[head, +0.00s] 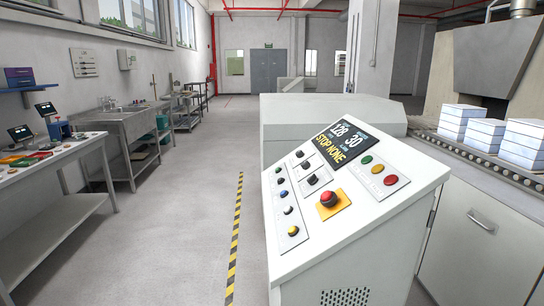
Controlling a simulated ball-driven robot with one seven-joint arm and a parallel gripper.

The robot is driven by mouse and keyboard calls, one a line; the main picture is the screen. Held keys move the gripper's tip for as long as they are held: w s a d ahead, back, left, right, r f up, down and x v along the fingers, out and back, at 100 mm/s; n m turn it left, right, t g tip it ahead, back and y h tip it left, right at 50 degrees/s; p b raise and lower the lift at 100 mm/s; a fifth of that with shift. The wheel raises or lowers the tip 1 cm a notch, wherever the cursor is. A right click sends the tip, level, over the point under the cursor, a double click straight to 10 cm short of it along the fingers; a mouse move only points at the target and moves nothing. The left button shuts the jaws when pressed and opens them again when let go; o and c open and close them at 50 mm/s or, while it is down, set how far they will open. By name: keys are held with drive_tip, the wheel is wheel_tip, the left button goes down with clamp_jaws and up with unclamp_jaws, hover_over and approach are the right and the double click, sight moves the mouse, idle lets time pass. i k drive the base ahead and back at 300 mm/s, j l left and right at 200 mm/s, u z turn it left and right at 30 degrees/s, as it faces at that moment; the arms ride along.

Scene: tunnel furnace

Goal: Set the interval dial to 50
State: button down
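A white control console (395,235) with a sloping panel stands right of centre. Its dark display (345,141) shows what looks like 128 and 30, with STOP NONE in yellow below. A light plate (286,208) on the panel's left carries a column of small knobs or buttons, including a blue one (283,194) and a yellow one (293,231). Black knobs (312,179) sit on plates beside it. The labels are too small to read, so I cannot tell which is the interval dial. My gripper is not in view.
A red mushroom button (328,199) on a yellow plate sits mid-panel; green, yellow and red buttons (378,169) sit at its upper right. A roller conveyor (480,158) with white stacks (460,123) runs behind on the right. Left of the console, the floor (185,220) is clear.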

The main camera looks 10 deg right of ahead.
sight(299, 154)
drive_tip(key=i+z, duration=0.15)
drive_tip(key=i, duration=0.4)
drive_tip(key=i+j+z, duration=0.1)
drive_tip(key=i, duration=0.4)
drive_tip(key=i+u, duration=0.1)
drive_tip(key=u, duration=0.3)
